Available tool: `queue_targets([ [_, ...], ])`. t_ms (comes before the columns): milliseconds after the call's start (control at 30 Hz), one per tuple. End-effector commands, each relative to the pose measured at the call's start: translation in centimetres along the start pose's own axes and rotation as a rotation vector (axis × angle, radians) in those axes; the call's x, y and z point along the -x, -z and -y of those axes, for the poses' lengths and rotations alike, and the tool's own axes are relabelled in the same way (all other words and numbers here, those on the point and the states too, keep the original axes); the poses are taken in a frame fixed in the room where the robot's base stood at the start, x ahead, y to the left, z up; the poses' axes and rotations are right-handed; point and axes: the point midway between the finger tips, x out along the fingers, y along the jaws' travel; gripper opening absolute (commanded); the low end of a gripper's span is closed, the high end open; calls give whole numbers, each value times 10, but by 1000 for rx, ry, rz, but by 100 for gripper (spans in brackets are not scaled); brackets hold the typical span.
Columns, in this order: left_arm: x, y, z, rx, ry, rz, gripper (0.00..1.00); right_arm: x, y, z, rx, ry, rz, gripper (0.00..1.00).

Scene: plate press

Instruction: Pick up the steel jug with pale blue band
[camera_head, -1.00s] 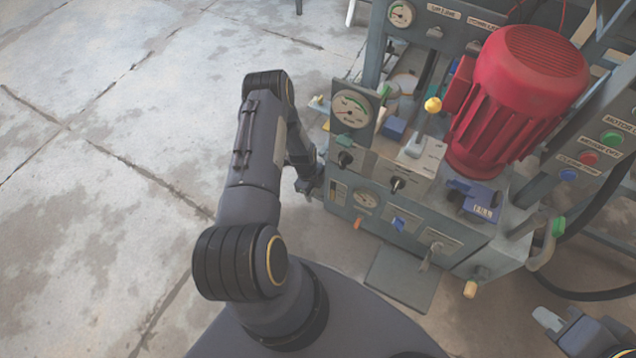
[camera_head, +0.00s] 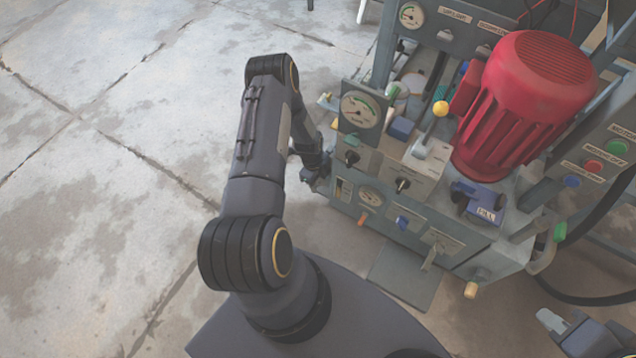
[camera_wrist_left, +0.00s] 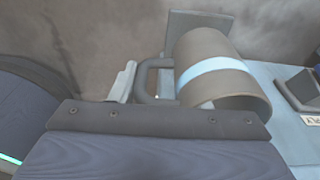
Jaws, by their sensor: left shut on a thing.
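The steel jug (camera_wrist_left: 212,75) with its pale blue band shows in the left wrist view, tilted in the picture, with its open rim toward the lower right. Its dark handle (camera_wrist_left: 144,76) is on its left side. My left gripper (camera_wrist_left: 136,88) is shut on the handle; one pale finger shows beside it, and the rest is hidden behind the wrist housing. In the head view my left gripper (camera_head: 318,174) is at the left side of the press, and I cannot make out the jug there. My right gripper (camera_head: 552,322) is at the lower right, its jaws unclear.
The press (camera_head: 405,205) has gauges, knobs and levers close to the right of my left gripper. A red motor (camera_head: 525,105) and a yellow-knobbed lever (camera_head: 440,109) stand above it. The concrete floor (camera_head: 110,180) to the left is clear.

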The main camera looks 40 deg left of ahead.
Motion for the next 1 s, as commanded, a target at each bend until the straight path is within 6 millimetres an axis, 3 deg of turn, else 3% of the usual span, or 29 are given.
queue_targets([
  [267,33,5,1,-1,2,1,6,11,6,5,0,0,0,0],
  [1000,44,-91,0,3,2,1,6,13,6,6,0,0,0,0],
])
